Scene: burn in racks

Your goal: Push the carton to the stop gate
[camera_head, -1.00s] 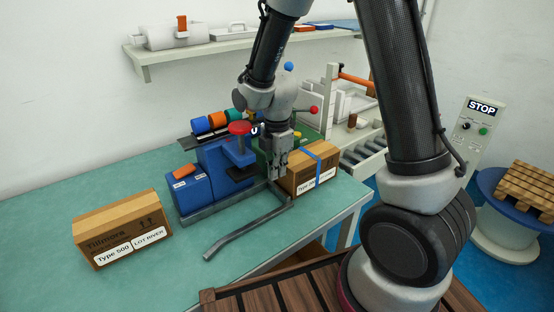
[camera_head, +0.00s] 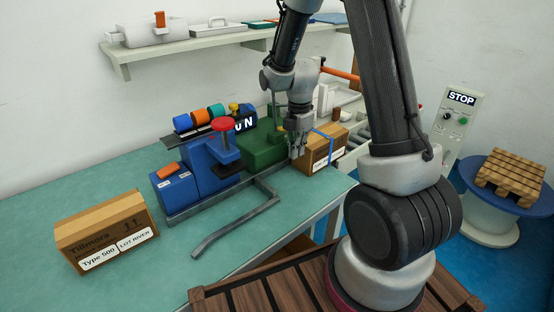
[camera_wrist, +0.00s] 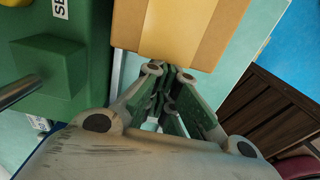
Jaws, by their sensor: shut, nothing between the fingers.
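A brown carton with a blue strap (camera_head: 324,150) stands upright at the right end of the bench, in front of the roller conveyor. My gripper (camera_head: 297,152) is shut and empty, pointing down at the carton's left side. In the wrist view the carton (camera_wrist: 180,28) fills the top middle, and my shut fingertips (camera_wrist: 168,72) are right at its near edge. They look to touch it, though the exact contact is hard to see. I cannot make out the stop gate for certain; an orange bar (camera_head: 341,74) shows behind the carton, partly hidden by my arm.
A green block (camera_head: 262,147) and a blue fixture with a red knob (camera_head: 217,155) stand left of my gripper. A bent grey rail (camera_head: 237,228) lies in front. Another carton, Type 500 (camera_head: 107,232), sits at the bench's left. A STOP panel (camera_head: 458,120) stands right.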

